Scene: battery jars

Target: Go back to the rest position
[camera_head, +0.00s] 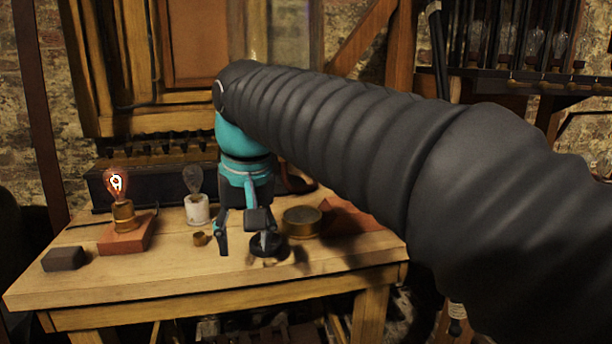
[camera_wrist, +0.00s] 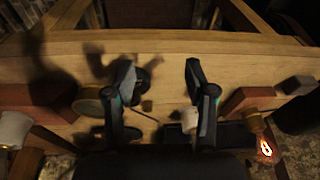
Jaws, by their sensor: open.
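My gripper (camera_head: 245,248) hangs over the middle of the wooden table (camera_head: 130,283), pointing down, with its fingers apart and nothing between them. In the wrist view my gripper (camera_wrist: 160,75) also shows a clear gap between its fingers. A dark round piece (camera_head: 268,246) lies on the table beside the right finger in the head view, partly hidden by it. A lit bulb (camera_head: 116,185) stands in a brass holder on a red block (camera_head: 127,236). An unlit bulb (camera_head: 193,180) stands in a white holder (camera_head: 198,210).
A dark block (camera_head: 64,258) lies at the table's left end. A small brass cup (camera_head: 200,239) is left of my gripper, and a round brass tin (camera_head: 301,221) is right of it. A reddish piece (camera_head: 355,218) lies farther right. The front strip of the table is clear.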

